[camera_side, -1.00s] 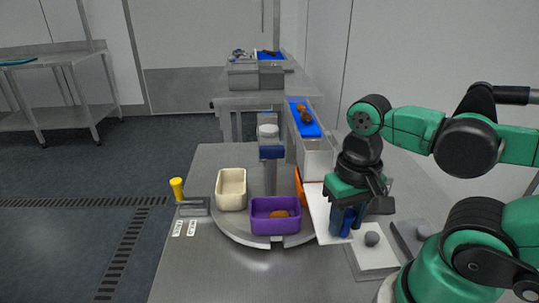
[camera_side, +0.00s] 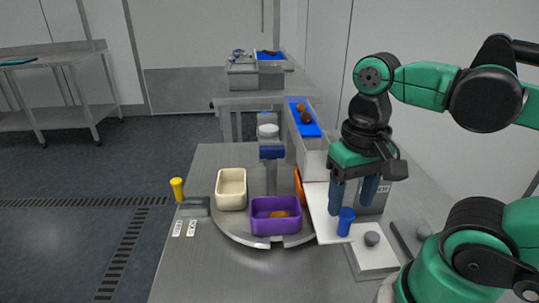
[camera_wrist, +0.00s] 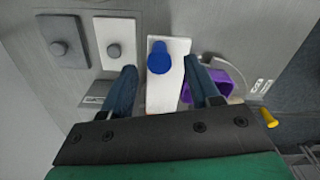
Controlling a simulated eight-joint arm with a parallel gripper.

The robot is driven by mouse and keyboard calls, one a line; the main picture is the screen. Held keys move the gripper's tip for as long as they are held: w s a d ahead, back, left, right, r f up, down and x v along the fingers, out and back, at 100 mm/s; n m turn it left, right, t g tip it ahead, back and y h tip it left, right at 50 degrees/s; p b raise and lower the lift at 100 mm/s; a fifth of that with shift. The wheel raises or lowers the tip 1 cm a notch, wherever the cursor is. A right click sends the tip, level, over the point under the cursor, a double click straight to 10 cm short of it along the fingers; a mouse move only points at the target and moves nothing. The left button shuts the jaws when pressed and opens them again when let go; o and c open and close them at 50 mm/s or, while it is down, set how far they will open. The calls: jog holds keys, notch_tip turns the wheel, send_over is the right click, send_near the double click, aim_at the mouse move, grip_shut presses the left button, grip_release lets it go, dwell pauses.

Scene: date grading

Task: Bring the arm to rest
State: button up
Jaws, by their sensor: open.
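My gripper (camera_side: 352,204) hangs pointing down at the right of the work table, its two blue fingers spread apart and empty. A small blue cylinder-like piece (camera_side: 346,223) stands on a white strip (camera_side: 318,204) just below the fingertips, apart from them. In the wrist view the blue piece (camera_wrist: 160,60) lies between the open fingers (camera_wrist: 160,78), on the white strip (camera_wrist: 165,95).
A purple bin (camera_side: 275,227) with a brown item and a cream bin (camera_side: 231,202) sit on a round turntable. A yellow-handled tool (camera_side: 177,189) stands at left. A grey knob on a plate (camera_side: 372,239) is right of the blue piece. A blue-lined chute (camera_side: 305,120) runs behind.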

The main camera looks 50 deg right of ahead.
jog(key=shift+r, duration=0.4)
jog(key=w+f+n+t, duration=0.2)
jog(key=w+n+t, duration=0.4)
jog(key=w, duration=0.5)
jog(key=shift+f+t, duration=0.2)
jog(key=shift+t, duration=0.4)
jog(key=shift+s+a, duration=0.1)
dwell(1.1)
